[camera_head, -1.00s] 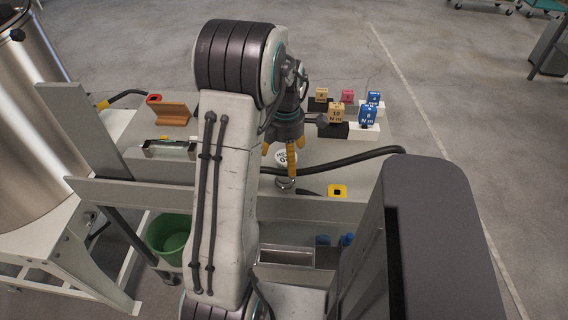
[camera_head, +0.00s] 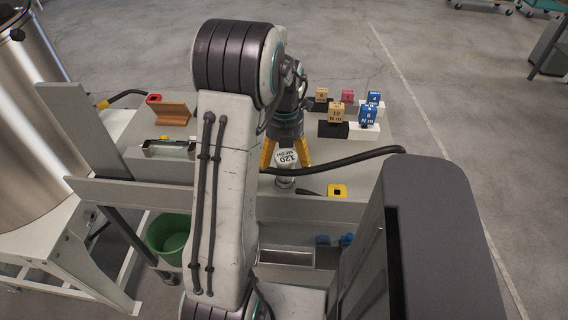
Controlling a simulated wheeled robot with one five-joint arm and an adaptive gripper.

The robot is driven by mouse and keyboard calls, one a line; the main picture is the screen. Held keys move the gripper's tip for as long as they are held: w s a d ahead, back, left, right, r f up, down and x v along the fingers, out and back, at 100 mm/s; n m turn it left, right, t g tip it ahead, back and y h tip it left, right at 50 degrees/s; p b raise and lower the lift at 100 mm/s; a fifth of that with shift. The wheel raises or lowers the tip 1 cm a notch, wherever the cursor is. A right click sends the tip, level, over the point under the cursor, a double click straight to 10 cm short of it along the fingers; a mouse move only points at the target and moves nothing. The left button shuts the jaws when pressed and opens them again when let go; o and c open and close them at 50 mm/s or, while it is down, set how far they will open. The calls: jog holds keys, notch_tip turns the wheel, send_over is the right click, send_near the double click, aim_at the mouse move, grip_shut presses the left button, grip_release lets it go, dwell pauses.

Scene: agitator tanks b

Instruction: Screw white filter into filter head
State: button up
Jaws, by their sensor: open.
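The white filter (camera_head: 286,159), marked "120 MESH", stands at the middle of the bench. A metallic fitting (camera_head: 285,182) shows just below it in the picture, likely the filter head. I cannot tell whether the filter's thread is seated in it. My gripper (camera_head: 286,160) points down over the filter with its yellow fingers spread wide, one to the left and one to the right. Gaps show between the fingers and the filter. My arm hides what lies left of the filter.
A yellow tag (camera_head: 337,191) lies right of the fitting. Tan, red and blue torque blocks (camera_head: 368,114) stand at the back right. A brown angled piece (camera_head: 173,113) is at left. A green bucket (camera_head: 168,238) sits below.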

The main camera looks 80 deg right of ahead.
jog(key=shift+n, duration=0.5)
jog(key=shift+f+b, duration=1)
jog(key=shift+f, duration=0.25)
jog(key=shift+r, duration=0.1)
jog(key=c, duration=1.5)
